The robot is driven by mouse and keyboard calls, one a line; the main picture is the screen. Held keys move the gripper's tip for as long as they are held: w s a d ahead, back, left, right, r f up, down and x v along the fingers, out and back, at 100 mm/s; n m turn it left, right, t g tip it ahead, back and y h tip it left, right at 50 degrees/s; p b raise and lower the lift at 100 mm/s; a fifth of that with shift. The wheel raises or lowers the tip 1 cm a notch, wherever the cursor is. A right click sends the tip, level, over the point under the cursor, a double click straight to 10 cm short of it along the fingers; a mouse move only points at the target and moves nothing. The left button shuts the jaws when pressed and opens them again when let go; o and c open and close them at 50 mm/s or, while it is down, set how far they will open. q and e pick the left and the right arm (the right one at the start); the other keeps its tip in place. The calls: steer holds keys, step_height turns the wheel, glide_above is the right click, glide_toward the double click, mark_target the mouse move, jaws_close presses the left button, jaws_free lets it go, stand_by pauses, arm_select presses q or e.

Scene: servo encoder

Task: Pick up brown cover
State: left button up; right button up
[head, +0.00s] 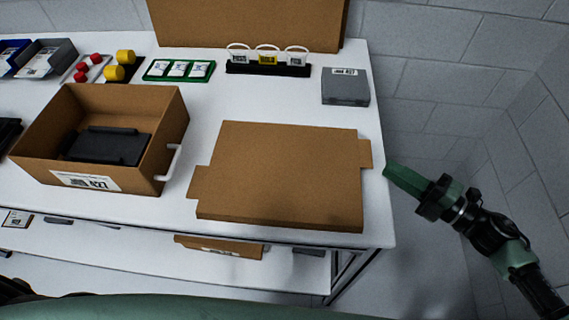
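The brown cover (283,173) is a flat cardboard panel with side tabs. It lies on the white table, close to the front right edge. My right gripper (388,172) has green fingers and is just right of the cover, past the table's right edge. It points left toward the cover, with a gap between them. Its fingers overlap in this view, so I cannot tell if they are open or shut. Nothing shows held in it. My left gripper is not in view.
An open cardboard box (165,150) with a black insert and white handle stands left of the cover. A grey case (345,88) lies behind right. Green (180,70) and black (268,68) holders stand along the back. The table (250,100) is clear behind the cover.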

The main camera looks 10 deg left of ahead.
mark_target(375, 161)
steer(key=p+x, duration=0.1)
steer(key=x, duration=0.4)
steer(key=shift+s+p, duration=0.1)
steer(key=shift+p, duration=0.3)
steer(key=shift+a, duration=0.3)
jaws_close()
steer(key=shift+f, duration=0.1)
stand_by(0.5)
